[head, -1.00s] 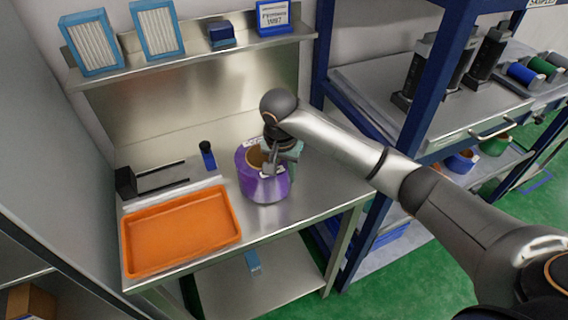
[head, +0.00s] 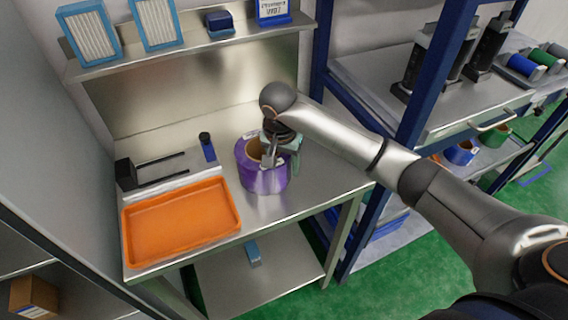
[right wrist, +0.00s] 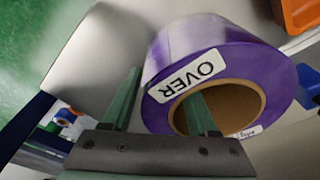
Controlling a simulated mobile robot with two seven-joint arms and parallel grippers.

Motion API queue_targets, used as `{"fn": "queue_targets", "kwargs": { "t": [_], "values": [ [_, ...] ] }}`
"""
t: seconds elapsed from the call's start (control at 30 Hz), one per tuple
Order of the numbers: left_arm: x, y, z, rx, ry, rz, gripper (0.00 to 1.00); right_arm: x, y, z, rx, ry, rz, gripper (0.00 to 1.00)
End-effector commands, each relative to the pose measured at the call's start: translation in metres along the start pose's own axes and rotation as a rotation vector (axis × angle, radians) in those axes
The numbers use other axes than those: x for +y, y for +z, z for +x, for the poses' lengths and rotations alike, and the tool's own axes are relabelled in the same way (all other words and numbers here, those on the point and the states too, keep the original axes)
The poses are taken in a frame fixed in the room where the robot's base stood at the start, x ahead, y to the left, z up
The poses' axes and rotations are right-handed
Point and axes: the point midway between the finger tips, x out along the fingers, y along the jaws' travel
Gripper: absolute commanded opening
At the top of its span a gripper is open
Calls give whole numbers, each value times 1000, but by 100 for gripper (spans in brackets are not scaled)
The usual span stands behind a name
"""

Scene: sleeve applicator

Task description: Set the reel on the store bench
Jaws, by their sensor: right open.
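The purple reel (head: 262,179) with a tan core stands on the steel bench (head: 310,181), right of the orange tray, core opening upward. My right gripper (head: 279,160) is over its right side with its jaws apart. In the right wrist view, the reel (right wrist: 228,60) carries a white label reading "OVER". One finger of the right gripper (right wrist: 162,110) reaches into the core opening and the other is outside the reel, so the reel wall lies between them. I cannot tell whether either finger touches it. My left gripper is not in view.
The orange tray (head: 180,222) sits at the bench's front left. A black two-pronged holder (head: 127,174) and a small blue-and-black item (head: 207,147) are behind it. A shelf (head: 190,58) hangs above. A blue-framed rack (head: 415,95) stands to the right.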

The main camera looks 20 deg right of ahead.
Motion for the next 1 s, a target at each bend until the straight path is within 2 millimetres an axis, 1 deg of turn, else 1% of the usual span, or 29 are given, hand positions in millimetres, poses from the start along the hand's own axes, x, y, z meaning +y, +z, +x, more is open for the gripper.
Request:
{"fn": "queue_targets", "kwargs": {
  "t": [0.07,0.17,0.27,0.43,0.6,0.7,0.8,1.0],
  "values": [
    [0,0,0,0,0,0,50,0,-1,-4,1,-2,0,59],
    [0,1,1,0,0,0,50,-1,0,-16,1,-4,-1,59],
    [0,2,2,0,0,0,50,-2,0,-37,2,-6,-1,59],
    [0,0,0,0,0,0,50,-1,-1,-79,3,-6,-2,59],
    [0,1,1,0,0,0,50,0,-2,-102,7,-1,0,59],
    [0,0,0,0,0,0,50,0,-2,-112,5,-2,0,59],
    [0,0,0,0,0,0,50,0,-1,-119,3,-1,-1,59],
    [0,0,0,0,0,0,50,0,0,-122,1,0,0,59]
  ]
}}
